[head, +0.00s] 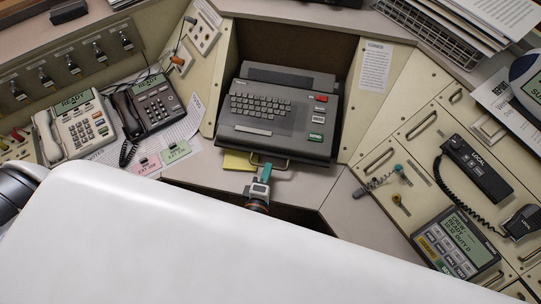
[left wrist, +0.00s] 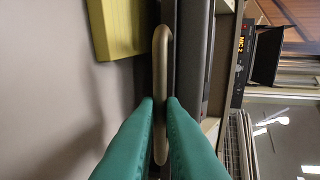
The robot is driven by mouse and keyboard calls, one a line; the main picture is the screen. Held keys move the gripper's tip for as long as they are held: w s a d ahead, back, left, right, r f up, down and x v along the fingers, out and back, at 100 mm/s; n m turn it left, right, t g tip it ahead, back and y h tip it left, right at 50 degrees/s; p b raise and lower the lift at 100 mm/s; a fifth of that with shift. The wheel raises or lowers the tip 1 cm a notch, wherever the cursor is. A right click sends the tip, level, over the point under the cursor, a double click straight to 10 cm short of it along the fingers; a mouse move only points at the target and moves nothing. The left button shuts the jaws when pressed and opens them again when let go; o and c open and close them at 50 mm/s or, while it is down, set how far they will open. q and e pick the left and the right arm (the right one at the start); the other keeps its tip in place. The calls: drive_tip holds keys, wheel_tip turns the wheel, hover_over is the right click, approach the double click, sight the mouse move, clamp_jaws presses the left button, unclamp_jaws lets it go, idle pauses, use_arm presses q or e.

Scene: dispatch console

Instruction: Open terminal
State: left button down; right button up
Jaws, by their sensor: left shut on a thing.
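The terminal (head: 276,112) is a dark grey unit with a keyboard, sitting in the recess at the middle of the console in the head view. A pale loop handle (head: 280,165) is at its front lower edge. The handle (left wrist: 161,62) also shows upright in the left wrist view. My left gripper (head: 263,173), with teal fingers, is at the handle. In the left wrist view its fingers (left wrist: 161,102) are on both sides of the handle's bar, shut on it. My right gripper is not in view.
A yellow pad (head: 240,161) lies at the handle's left. Telephones (head: 146,102) and paper tags (head: 175,152) are on the left desk. A corded radio handset (head: 477,168) and a keypad unit (head: 456,244) are on the right panel. The desk front right of the handle is bare.

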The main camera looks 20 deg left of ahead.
use_arm(q)
drive_tip(key=v, duration=0.2)
drive_tip(key=f+v, duration=0.1)
drive_tip(key=v, duration=0.2)
drive_tip(key=shift+s+d, duration=0.1)
drive_tip(key=shift+s, duration=0.05)
drive_tip(key=c, duration=1.5)
unclamp_jaws()
drive_tip(key=b+v, duration=0.2)
drive_tip(key=v, duration=1)
drive_tip(key=shift+b, duration=0.4)
